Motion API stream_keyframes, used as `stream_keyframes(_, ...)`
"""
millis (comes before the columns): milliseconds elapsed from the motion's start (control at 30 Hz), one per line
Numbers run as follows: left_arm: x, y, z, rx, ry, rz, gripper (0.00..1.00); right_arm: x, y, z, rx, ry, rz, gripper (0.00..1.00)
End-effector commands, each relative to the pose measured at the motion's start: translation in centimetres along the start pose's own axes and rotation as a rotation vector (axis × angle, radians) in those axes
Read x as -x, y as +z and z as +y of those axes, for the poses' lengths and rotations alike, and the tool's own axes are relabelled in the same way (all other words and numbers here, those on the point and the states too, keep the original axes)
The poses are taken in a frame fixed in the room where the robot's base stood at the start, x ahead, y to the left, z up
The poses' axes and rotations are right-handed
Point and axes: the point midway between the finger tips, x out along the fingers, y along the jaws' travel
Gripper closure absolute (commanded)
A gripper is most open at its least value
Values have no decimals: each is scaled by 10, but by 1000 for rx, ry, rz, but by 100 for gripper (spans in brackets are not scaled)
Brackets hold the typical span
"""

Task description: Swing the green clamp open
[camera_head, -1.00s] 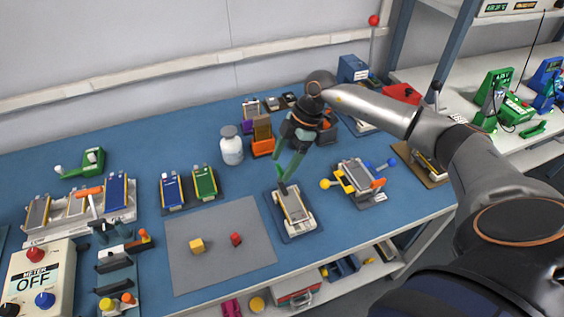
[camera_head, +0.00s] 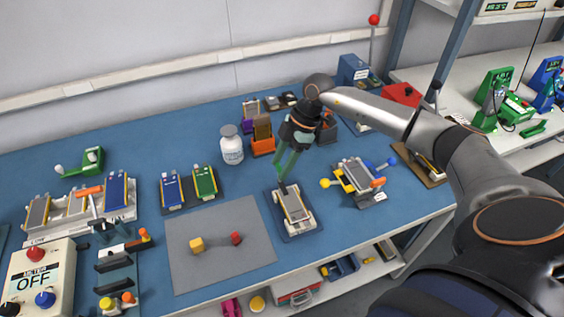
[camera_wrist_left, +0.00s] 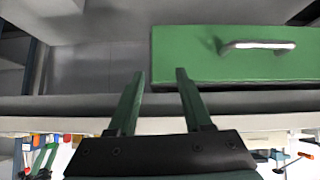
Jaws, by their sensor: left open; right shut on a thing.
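My right gripper (camera_head: 281,180) reaches down from the right in the head view, over the upper end of a fixture (camera_head: 307,222) holding a flat grey cell (camera_head: 294,204). It is shut on a small part at that end. The part looks green but is mostly hidden by the fingers, so I cannot make out the green clamp's shape or angle. My left gripper (camera_wrist_left: 156,75) shows in the left wrist view, with its two green fingers apart and nothing between them. It does not show in the head view.
Right of the fixture stands another fixture with yellow, blue and orange handles (camera_head: 359,180). A white bottle (camera_head: 231,149) stands behind. A grey mat (camera_head: 212,268) with small blocks lies to the left. A green panel with a handle (camera_wrist_left: 235,65) faces my left gripper.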

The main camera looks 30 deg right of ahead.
Motion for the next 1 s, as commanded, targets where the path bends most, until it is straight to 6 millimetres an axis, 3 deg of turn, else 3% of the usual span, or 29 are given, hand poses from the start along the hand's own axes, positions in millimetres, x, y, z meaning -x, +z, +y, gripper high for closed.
stream_keyframes(100, 0, 0, 0, 0, 0, 0, 50, 0, 0, 0, 0, 0, 0, 100)
stream_keyframes(533, 2, -2, 0, 0, 0, 0, 50, 1, -1, 1, 62, -25, 1, 100)
stream_keyframes(1000, 4, -4, 0, 0, 0, 0, 50, 1, -2, 4, 415, -172, 1, 100)
